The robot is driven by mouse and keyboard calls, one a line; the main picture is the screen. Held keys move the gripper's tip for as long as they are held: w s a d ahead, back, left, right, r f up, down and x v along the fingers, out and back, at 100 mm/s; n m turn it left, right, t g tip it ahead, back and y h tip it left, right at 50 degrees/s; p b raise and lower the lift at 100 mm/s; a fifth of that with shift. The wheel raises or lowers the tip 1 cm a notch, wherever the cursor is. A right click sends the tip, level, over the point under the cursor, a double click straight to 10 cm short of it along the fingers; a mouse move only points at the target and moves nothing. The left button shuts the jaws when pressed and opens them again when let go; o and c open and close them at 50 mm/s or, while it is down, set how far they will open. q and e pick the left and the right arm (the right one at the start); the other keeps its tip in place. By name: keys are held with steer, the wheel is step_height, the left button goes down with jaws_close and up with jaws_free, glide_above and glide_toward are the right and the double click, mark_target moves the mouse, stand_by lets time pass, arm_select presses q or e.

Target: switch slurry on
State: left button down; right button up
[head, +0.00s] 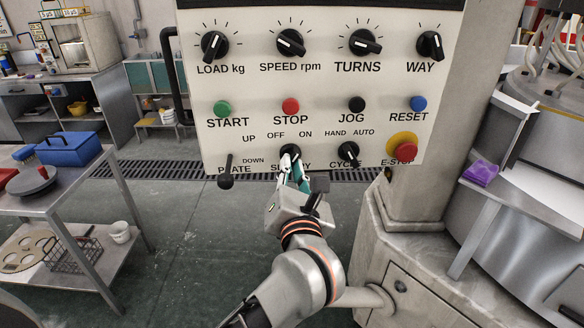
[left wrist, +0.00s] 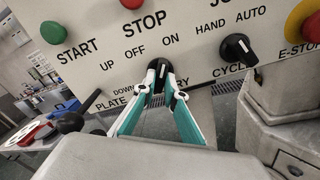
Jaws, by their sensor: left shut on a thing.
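The black SLURRY knob (head: 290,151) is on the lower row of the pale control panel (head: 250,85), under the words OFF and ON. My left gripper (head: 291,168) reaches up to it from below, and its green-and-white fingers are shut on the knob. The fingers hide part of the SLURRY label. In the left wrist view the knob (left wrist: 160,70) sits between the fingertips of the gripper (left wrist: 160,90). I cannot tell surely whether its white mark points to OFF or ON. My right gripper is not in view.
The PLATE lever (head: 227,172) is left of the knob, and the CYCLE knob (head: 348,153) is right of it. The red E-STOP button (head: 403,146) is farther right. A steel table (head: 50,205) with a blue box (head: 68,148) stands at left.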

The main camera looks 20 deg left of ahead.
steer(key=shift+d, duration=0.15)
arm_select(q)
steer(key=c, duration=2.1)
jaws_free()
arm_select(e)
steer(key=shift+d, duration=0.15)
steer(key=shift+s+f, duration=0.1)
